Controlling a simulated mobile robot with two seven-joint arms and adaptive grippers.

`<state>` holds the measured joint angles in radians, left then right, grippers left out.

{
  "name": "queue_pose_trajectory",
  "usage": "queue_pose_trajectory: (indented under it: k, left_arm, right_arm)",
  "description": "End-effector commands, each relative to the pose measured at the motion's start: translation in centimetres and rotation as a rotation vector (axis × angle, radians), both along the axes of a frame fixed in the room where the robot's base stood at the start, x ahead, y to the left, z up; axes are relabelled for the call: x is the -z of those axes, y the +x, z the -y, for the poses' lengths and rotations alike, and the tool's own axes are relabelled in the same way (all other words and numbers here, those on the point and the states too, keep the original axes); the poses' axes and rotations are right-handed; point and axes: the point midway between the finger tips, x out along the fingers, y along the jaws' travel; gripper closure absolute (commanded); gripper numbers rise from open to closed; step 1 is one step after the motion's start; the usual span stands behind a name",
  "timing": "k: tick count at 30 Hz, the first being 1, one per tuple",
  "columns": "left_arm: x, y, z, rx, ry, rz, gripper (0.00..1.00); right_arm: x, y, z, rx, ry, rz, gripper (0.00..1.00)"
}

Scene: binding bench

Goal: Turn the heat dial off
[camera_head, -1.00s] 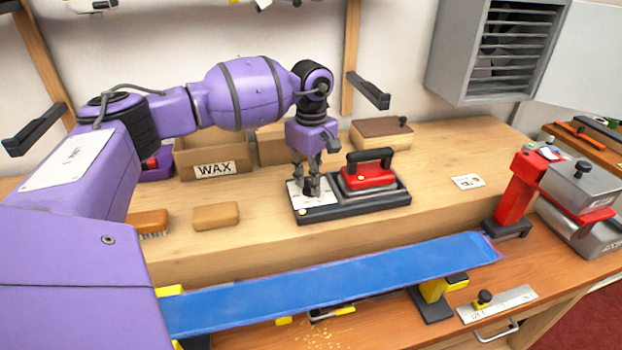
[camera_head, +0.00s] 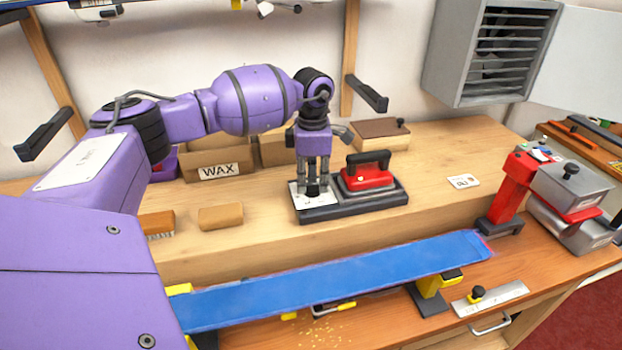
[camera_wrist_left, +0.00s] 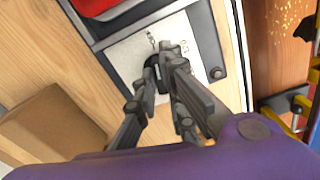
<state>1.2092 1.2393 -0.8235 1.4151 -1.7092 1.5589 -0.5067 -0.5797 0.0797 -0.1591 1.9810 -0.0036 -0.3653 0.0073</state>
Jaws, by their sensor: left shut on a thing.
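The heat dial (camera_wrist_left: 150,72) is a small dark knob on a white marked plate (camera_head: 299,200) at the left end of the iron's black base (camera_head: 350,207). My left gripper (camera_head: 313,190) points down over the plate and is shut on the dial. In the left wrist view my left gripper (camera_wrist_left: 163,72) has its fingertips around the knob and hides much of it. Marks show on the plate beside the fingers, too small to read surely. The red iron (camera_head: 368,176) with a black handle rests on the base, right of the gripper. My right gripper is not in view.
A box marked WAX (camera_head: 215,166) stands behind left, with a tan block (camera_head: 220,217) in front of it. A red clamp (camera_head: 507,190) stands at right. The shelf right of the iron is mostly clear.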

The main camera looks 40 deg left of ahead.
Motion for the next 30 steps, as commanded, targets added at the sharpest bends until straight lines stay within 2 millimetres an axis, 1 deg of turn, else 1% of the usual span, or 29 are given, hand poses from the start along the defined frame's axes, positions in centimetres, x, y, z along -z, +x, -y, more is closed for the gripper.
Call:
queue_pose_trajectory:
  k: [1,6,12,29,30]
  left_arm:
    - [-0.81,0.39,-0.21,-0.036,0.003,0.017,1.00]
    - [-0.80,0.41,-0.30,-0.135,0.004,0.017,1.00]
    - [-0.73,0.43,-0.36,-0.207,0.003,0.019,1.00]
    - [-0.67,0.46,-0.46,-0.240,0.003,0.019,1.00]
    - [-0.68,0.46,-0.46,-0.240,0.004,0.019,0.84]
  right_arm:
    - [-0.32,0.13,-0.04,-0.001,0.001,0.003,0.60]
    - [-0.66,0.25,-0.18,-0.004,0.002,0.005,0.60]
    - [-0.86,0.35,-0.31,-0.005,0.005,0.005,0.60]
    - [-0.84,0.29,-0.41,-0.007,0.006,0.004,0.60]
    - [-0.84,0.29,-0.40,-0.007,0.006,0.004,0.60]
